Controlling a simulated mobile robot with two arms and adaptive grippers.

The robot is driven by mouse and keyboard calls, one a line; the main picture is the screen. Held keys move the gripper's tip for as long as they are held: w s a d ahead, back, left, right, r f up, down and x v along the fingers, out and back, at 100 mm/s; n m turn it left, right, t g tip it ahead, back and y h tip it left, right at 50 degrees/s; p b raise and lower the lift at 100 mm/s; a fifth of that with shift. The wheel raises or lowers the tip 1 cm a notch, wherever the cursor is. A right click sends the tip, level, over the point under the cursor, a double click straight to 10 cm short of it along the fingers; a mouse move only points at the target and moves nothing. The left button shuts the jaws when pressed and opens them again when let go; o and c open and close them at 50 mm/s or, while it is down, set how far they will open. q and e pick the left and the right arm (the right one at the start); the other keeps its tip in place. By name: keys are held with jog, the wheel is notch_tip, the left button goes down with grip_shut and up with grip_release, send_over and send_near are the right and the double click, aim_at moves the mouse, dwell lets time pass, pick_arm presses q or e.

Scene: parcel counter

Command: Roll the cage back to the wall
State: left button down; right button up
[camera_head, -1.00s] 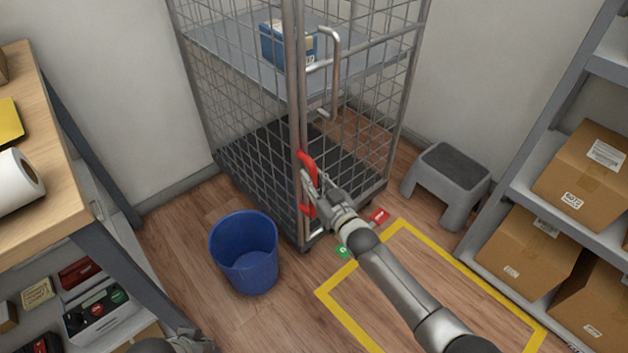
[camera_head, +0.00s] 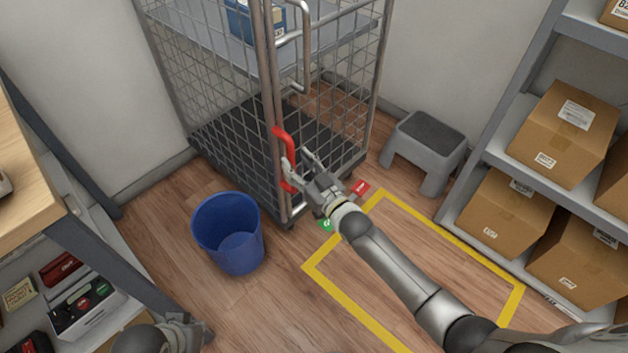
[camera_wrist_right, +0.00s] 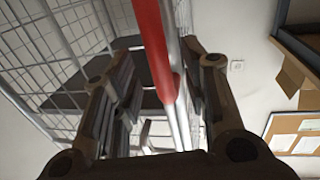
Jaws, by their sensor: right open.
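The wire cage (camera_head: 216,134) stands upright in the corner by the walls, outside the yellow floor outline. I cannot tell whether it touches the wall. A red handle (camera_head: 285,150) is on its front upright post; it also shows in the right wrist view (camera_wrist_right: 153,45). My right gripper (camera_head: 301,163) is open at this handle. In the right wrist view the red handle runs between the two spread fingers, with no clear contact. My left gripper (camera_head: 190,332) shows only partly at the lower left edge; its jaws are unclear.
A blue bin (camera_head: 228,235) stands left of the cage's front corner. A grey step stool (camera_head: 425,145) is on its right. The yellow outline (camera_head: 450,242) is empty of objects except for my arm above it. Shelves with cartons (camera_head: 563,135) line the right; a counter (camera_head: 25,190) the left.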

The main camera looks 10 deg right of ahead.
jog(key=v, duration=0.7)
jog(key=shift+s, duration=0.4)
jog(key=shift+d, duration=0.1)
